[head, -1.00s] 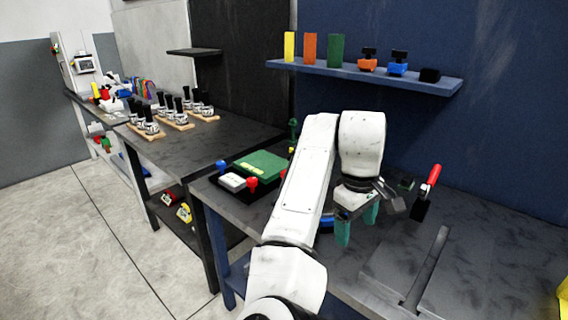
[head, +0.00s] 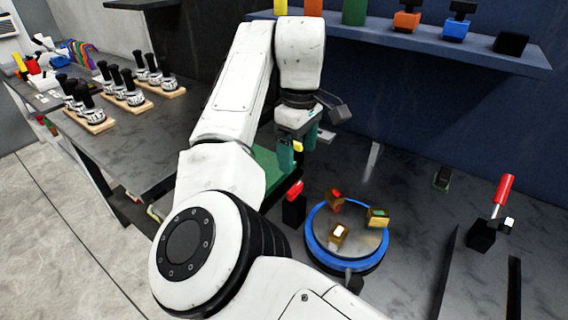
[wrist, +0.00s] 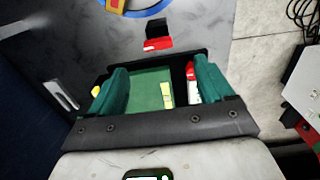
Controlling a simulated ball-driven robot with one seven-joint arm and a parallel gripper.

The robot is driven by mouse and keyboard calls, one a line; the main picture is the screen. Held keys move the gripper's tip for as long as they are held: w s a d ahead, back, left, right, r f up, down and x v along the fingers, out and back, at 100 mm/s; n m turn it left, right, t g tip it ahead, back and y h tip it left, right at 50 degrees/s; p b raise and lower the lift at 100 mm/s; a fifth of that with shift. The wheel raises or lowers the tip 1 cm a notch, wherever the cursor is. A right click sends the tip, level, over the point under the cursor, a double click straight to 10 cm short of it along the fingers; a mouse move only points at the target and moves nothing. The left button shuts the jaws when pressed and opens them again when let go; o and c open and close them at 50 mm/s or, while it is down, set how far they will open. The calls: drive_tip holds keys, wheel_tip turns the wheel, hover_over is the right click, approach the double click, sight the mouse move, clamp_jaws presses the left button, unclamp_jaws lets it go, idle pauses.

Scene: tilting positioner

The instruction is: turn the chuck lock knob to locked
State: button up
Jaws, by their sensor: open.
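The round chuck (head: 318,256) has a blue rim and a grey face with several brass-coloured jaws. A red knob (head: 295,188) on a black block (head: 293,210) stands just left of it; I cannot tell for sure that it is the chuck lock knob, nor its setting. In the wrist view the red part (wrist: 158,43) shows ahead of my fingers, with the chuck's blue rim (wrist: 150,9) beyond. My gripper (head: 297,152) is open with teal fingers, above the table behind the red knob. In the wrist view my gripper (wrist: 162,78) faces a green plate (wrist: 148,92), with nothing held.
The green plate (head: 275,165) is partly hidden by my arm. A red-handled clamp (head: 505,190) stands at the right, near dark bars (head: 445,275). A shelf (head: 440,45) with coloured blocks hangs behind. The left bench (head: 150,130) holds black-handled tools on wooden bases.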

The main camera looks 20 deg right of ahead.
sight(295, 187)
drive_tip(key=f, duration=0.3)
drive_tip(key=f+p, duration=0.1)
drive_tip(key=f, duration=0.6)
drive_tip(key=shift+w+f, duration=0.3)
drive_tip(key=shift+w, duration=0.1)
drive_tip(key=shift+c, duration=0.4)
drive_tip(key=c, duration=1)
drive_tip(key=shift+o, duration=0.2)
